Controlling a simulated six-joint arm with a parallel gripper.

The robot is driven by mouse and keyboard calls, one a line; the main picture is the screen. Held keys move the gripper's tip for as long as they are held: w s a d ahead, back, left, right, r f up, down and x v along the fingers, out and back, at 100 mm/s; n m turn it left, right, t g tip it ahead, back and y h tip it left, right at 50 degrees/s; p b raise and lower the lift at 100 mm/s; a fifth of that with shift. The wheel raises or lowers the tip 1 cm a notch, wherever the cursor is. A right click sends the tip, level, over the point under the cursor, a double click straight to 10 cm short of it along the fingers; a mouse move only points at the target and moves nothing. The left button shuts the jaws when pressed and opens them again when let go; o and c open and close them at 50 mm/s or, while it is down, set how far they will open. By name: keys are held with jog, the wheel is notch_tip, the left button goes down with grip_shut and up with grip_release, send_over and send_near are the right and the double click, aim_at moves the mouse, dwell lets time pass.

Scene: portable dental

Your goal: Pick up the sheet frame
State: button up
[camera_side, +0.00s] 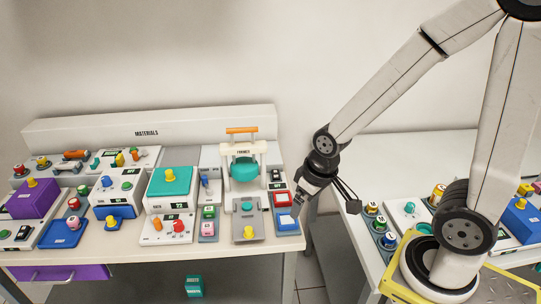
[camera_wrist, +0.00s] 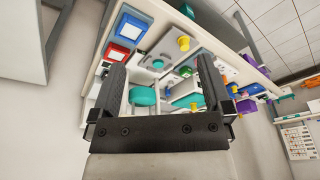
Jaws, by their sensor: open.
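The sheet frame appears to be the teal rounded piece (camera_side: 244,170) on a white stand marked FRAMES (camera_side: 258,150), toward the right end of the left bench. In the wrist view a teal oval (camera_wrist: 142,96) shows between the fingers, low in the picture; it seems to be the same piece. My gripper (camera_side: 298,207) points down at the bench's right end, to the right of and in front of the stand, apart from the teal piece. In the wrist view its two dark fingers (camera_wrist: 162,68) stand wide apart with nothing held. The gripper body hides part of the scene below.
A grey plate with a yellow knob (camera_side: 249,233) lies in front. A teal-topped box (camera_side: 169,182) stands left. A gap separates the two benches.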

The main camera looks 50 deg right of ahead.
jog(key=m, duration=0.2)
jog(key=m+y, duration=0.3)
jog(key=m, duration=2.1)
send_near(286, 220)
jog(key=shift+s+f+t, duration=0.3)
jog(key=shift+f, duration=0.05)
jog(key=shift+x, duration=1.3)
jog(key=shift+f, duration=0.1)
jog(key=shift+x, duration=2.5)
jog(key=shift+w+a, duration=0.1)
